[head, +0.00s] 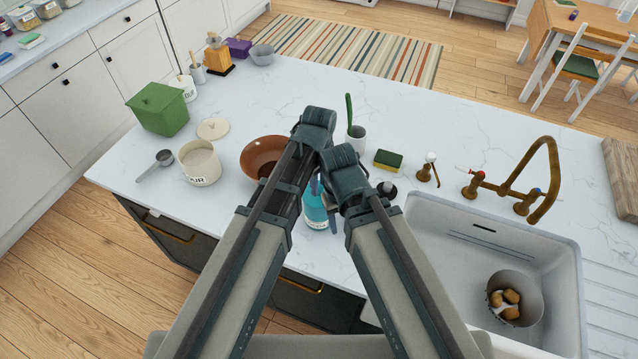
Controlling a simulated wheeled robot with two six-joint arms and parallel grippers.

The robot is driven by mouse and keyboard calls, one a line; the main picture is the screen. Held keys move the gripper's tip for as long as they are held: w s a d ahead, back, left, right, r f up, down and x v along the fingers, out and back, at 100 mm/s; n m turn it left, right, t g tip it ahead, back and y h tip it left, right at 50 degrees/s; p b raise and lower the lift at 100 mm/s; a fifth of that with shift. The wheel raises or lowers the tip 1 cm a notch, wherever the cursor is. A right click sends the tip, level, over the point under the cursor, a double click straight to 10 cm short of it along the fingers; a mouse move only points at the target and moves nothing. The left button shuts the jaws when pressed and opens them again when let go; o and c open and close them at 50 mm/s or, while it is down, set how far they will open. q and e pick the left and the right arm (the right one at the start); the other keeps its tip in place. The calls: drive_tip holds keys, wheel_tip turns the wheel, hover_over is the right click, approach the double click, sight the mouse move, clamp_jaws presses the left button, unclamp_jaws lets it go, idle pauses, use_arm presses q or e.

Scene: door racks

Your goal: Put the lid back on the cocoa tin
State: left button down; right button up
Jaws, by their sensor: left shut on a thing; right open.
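My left gripper (316,125) is at the upper end of the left arm, above the middle of the counter. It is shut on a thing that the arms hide. My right gripper (345,162) is lower and just to the right, close to the left one. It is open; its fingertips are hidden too. I cannot make out a cocoa tin; the arms cover part of the counter. A round cream lid (213,129) lies on the counter at the left, beside an open cream canister (200,163) whose label shows "UR".
A brown bowl (262,155) stands left of my arms. A blue bottle (314,208) shows between them. A sponge (388,160), a brass tap (545,180) and the sink (450,235) are at the right. A green box (158,110) stands far left.

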idle(0.3)
use_arm(q)
drive_tip(key=shift+c, duration=0.3)
unclamp_jaws()
drive_tip(key=shift+r+p, duration=3.45)
drive_tip(key=shift+r, duration=0.1)
clamp_jaws()
